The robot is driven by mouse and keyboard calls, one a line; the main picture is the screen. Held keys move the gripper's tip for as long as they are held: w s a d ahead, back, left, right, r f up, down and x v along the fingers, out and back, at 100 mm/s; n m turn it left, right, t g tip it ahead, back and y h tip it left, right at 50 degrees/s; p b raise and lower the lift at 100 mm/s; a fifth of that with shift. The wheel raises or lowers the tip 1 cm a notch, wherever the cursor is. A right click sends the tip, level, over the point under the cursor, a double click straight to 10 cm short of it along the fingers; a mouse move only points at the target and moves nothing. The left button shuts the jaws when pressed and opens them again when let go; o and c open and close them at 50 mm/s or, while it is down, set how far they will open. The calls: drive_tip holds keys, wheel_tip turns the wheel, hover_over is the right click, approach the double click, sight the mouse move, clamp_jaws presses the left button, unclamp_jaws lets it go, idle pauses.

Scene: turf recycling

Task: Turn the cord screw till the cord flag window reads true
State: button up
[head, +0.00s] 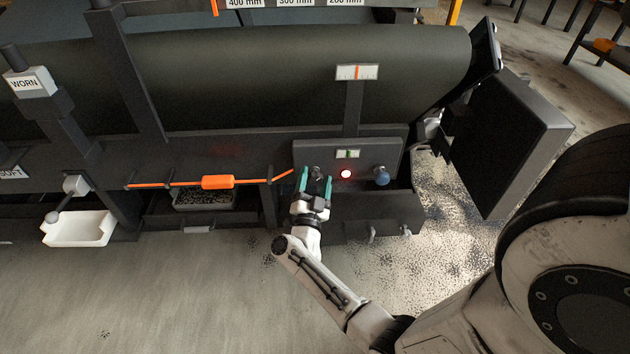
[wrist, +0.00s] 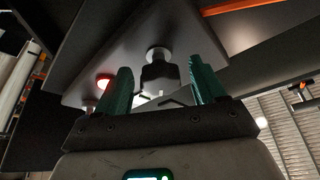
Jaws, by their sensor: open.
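The screw (head: 316,172), a dark knob on a short pale shaft, sits at the left of the grey panel (head: 300,150). It also shows in the wrist view (wrist: 160,72). My gripper (head: 316,181) is open, with its two green fingers on either side of the knob. A gap shows between the knob and the fingers in the wrist view (wrist: 163,88). A small white flag window (head: 347,154) with a green patch sits on the panel above the lit red light; its exact reading is too small to tell. The orange cord (head: 217,182) runs left from the panel.
A red light (head: 346,174) and a blue knob (head: 382,176) are right of the screw. A white gauge (head: 357,72) with an orange mark stands above on a post. A dark box with hooks (head: 375,215) juts out below. Floor is clear at lower left.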

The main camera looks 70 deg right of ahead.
drive_tip(key=p+v, duration=0.1)
drive_tip(key=v, duration=0.9)
drive_tip(key=shift+a, duration=0.4)
drive_tip(key=shift+f, duration=0.15)
